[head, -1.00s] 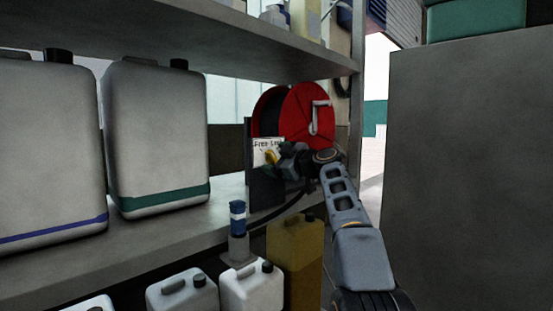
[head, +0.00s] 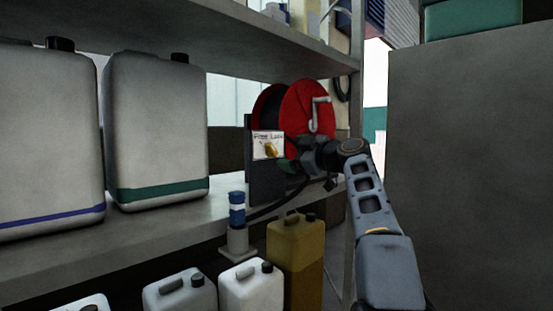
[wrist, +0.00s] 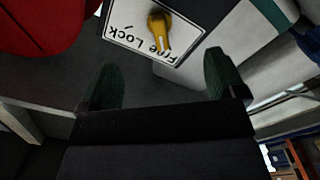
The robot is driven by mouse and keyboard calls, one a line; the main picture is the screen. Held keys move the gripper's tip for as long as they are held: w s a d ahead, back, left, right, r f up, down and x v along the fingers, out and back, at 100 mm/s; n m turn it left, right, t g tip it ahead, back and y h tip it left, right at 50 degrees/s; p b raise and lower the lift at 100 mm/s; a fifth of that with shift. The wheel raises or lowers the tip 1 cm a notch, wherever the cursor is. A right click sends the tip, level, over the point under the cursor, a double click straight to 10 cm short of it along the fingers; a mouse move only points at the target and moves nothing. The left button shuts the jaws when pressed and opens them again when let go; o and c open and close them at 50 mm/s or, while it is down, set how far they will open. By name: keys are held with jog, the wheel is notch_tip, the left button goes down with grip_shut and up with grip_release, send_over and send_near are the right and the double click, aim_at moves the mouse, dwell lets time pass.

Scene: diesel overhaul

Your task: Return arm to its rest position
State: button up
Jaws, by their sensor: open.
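My gripper (wrist: 162,85) is open and empty in the wrist view, its two dark green fingers spread apart. In the head view the same sign (head: 263,145) and lever (head: 270,149) are on a dark plate beside the red reel (head: 308,112). My gripper (head: 310,158) is in front of the reel, to the right of the sign, and its fingers are hard to make out there. A gap shows between the fingers and the lever.
Large grey canisters (head: 157,130) stand on the shelf (head: 140,236) at left. A blue-and-white bottle (head: 237,222), a yellow canister (head: 296,255) and white jugs (head: 252,285) are lower down. A shelf post (head: 356,100) stands behind my arm. A big grey cabinet (head: 470,170) bounds the right side.

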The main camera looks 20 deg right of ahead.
jog(key=shift+s+d, duration=0.1)
jog(key=shift+s, duration=0.15)
jog(key=s+a+f+m+g+h+p, duration=0.25)
jog(key=s+a+m+g+p, duration=0.65)
jog(key=p, duration=0.9)
jog(key=s+a+f+m+g+h+p, duration=0.2)
jog(key=s+f+p, duration=0.2)
jog(key=s+p, duration=0.3)
jog(key=s+a+f+m+g+h+p, duration=0.1)
jog(key=s+f+p, duration=0.4)
jog(key=s, duration=0.7)
jog(key=shift+a+f+m+g+h+p, duration=0.2)
jog(key=shift+a+m+g+h+p, duration=0.3)
jog(key=shift+h+p, duration=0.6)
